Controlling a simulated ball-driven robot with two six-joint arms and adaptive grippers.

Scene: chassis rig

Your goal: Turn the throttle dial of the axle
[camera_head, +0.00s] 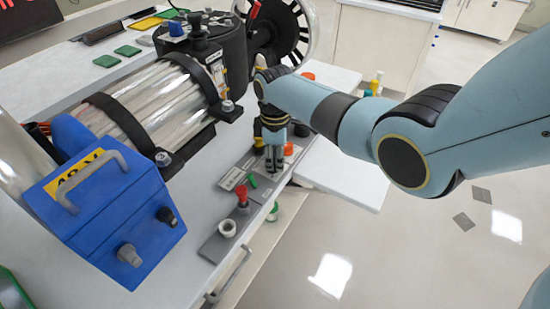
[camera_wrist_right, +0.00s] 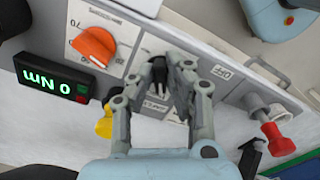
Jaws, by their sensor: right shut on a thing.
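My right gripper (camera_head: 273,160) points down at the panel strip along the bench's front edge. In the wrist view its fingertips (camera_wrist_right: 164,78) are shut on a small black knob (camera_wrist_right: 158,70) that stands up from a labelled plate. An orange dial (camera_wrist_right: 95,46) with a printed scale sits on the panel to the left of the fingers, apart from them. It partly shows in the head view (camera_head: 291,150) beside the gripper. The labels are too small to tell which control is the throttle. My left gripper is out of view.
A red-handled lever (camera_wrist_right: 278,138) is to the right, and a yellow knob (camera_wrist_right: 104,124) is near the left finger. In the head view, a blue box (camera_head: 110,200) and the large cylinder assembly (camera_head: 165,95) fill the bench's left.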

